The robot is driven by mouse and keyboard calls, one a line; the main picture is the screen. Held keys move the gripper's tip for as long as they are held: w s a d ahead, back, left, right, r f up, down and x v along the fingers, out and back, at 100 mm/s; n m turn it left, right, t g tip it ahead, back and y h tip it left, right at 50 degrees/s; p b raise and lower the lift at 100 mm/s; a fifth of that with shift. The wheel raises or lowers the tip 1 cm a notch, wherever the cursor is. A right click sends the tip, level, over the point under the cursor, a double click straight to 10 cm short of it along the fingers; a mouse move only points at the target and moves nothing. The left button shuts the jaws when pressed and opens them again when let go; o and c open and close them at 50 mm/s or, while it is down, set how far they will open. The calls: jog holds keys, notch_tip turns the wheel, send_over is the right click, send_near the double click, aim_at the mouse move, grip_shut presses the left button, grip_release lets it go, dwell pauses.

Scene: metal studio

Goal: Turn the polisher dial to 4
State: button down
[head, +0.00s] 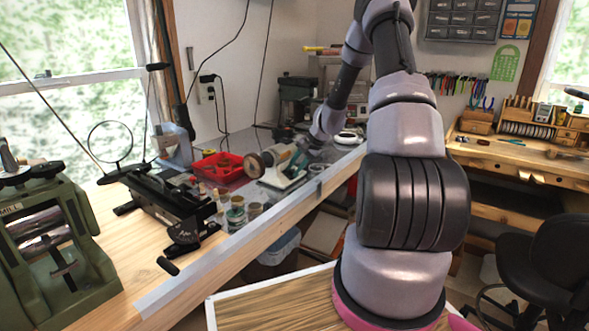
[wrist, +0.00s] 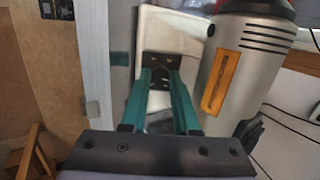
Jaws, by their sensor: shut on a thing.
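The polisher shows in the wrist view as a pale base (wrist: 160,32) with a silver motor body (wrist: 240,65) bearing an orange label, at the right. In the head view the polisher (head: 283,177) stands on the left bench, its round buff at its left end. Between my fingertips in the wrist view is the polisher dial (wrist: 159,76), a dark knob on a black plate. My gripper (wrist: 160,82) has its teal fingers shut on the dial. The fingers hide most of it, and I cannot read its number or marks. In the head view my arm partly covers the polisher's right side.
A red bin (head: 222,168) and several small jars (head: 236,215) stand left of the polisher. A black tool (head: 165,198) and a green rolling mill (head: 50,245) are nearer. The bench's metal front edge (head: 250,235) runs below. A black chair (head: 545,260) is at right.

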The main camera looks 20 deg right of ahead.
jog(key=m, duration=0.4)
jog(key=shift+s+m+t, duration=0.1)
jog(key=shift+m+t, duration=0.2)
jog(key=shift+m, duration=1.9)
jog(key=shift+t, duration=0.3)
jog(key=c, duration=0.9)
grip_release()
jog(key=shift+c, duration=0.2)
jog(key=v, duration=1)
jog(key=shift+s+d+r, duration=0.15)
jog(key=shift+s+r, duration=0.05)
jog(key=shift+r, duration=0.1)
